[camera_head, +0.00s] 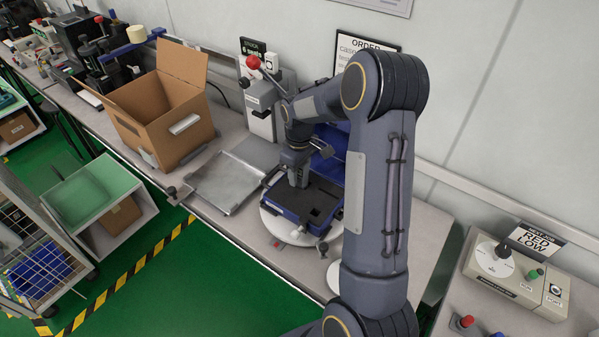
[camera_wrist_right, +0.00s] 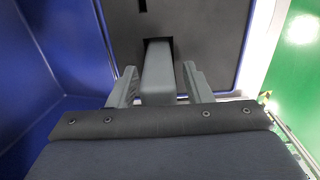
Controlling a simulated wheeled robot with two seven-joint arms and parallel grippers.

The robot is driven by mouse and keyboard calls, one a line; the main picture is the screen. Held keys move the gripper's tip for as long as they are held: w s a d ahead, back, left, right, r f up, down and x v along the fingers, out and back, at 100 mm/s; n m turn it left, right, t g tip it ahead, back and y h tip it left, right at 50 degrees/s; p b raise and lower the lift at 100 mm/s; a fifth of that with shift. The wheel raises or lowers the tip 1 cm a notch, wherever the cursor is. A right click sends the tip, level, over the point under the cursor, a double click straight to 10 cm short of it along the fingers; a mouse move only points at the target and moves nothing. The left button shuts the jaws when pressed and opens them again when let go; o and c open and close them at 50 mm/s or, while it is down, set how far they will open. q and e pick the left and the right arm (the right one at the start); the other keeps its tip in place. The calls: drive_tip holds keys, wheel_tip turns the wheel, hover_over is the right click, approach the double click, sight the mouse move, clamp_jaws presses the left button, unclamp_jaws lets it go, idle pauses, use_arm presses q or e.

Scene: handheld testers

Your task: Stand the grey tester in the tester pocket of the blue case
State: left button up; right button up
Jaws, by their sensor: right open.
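The blue case (camera_head: 282,205) stands open, its blue lid (camera_head: 327,160) raised at the back, with a dark foam insert (camera_wrist_right: 205,28) inside. My right gripper (camera_head: 298,184) points down into the case. In the right wrist view, the gripper (camera_wrist_right: 159,80) is open, with one finger on each side of the grey tester (camera_wrist_right: 158,72). The tester's far end meets a dark rectangular opening in the foam, and it appears to stand in that pocket. How deep it sits is hidden. My left gripper is not in view.
The case rests on a round white turntable (camera_head: 270,223). A metal tray (camera_head: 224,184) and an open cardboard box (camera_head: 165,110) lie to the left. A press with a red knob (camera_head: 253,62) stands behind. A control box (camera_head: 515,275) is at right.

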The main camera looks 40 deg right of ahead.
wheel_tip(320, 180, up, 12)
drive_tip(key=shift+f, duration=0.25)
drive_tip(key=s+a+r+m+t+y, duration=0.25)
drive_tip(key=s+a+r, duration=0.35)
drive_tip(key=s+a, duration=0.65)
drive_tip(key=s+a+f+m+t, duration=0.1)
drive_tip(key=s+a, duration=0.2)
drive_tip(key=s, duration=0.2)
drive_tip(key=s+a+f+m+t+y, duration=0.1)
drive_tip(key=s+a+f+t, duration=0.1)
drive_tip(key=s, duration=0.3)
drive_tip(key=shift+s+a, duration=0.4)
drive_tip(key=shift+a, duration=0.25)
